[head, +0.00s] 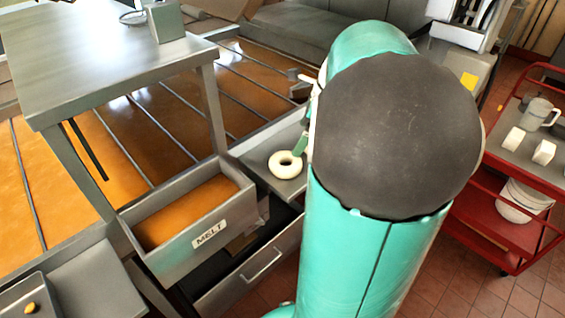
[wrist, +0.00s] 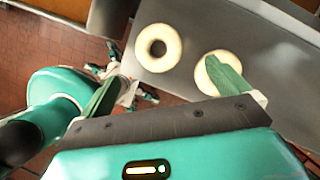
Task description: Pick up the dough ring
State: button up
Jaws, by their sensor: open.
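A pale dough ring (head: 285,172) lies flat on a grey metal shelf in the head view, just left of my arm. In the wrist view two rings lie on the grey surface. One ring (wrist: 158,66) is fully in view, beyond the space between my fingers. The other ring (wrist: 203,78) is partly covered by the right finger. My gripper (wrist: 165,86) is open, its two green fingers wide apart with nothing between them. In the head view only a green part of my gripper (head: 300,145) shows beside the ring; my arm hides the rest.
A metal bin marked MELT (head: 208,238) with orange contents stands left of the shelf, above a drawer (head: 255,268). A raised metal table (head: 95,60) is at upper left. Orange glaze channels run behind. A red cart (head: 505,235) with white items stands at right.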

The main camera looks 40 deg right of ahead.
aim_at(289, 160)
jog(key=x, duration=1)
jog(key=shift+s+f, duration=0.25)
jog(key=shift+f, duration=0.05)
jog(key=shift+a, duration=0.1)
jog(key=c, duration=0.9)
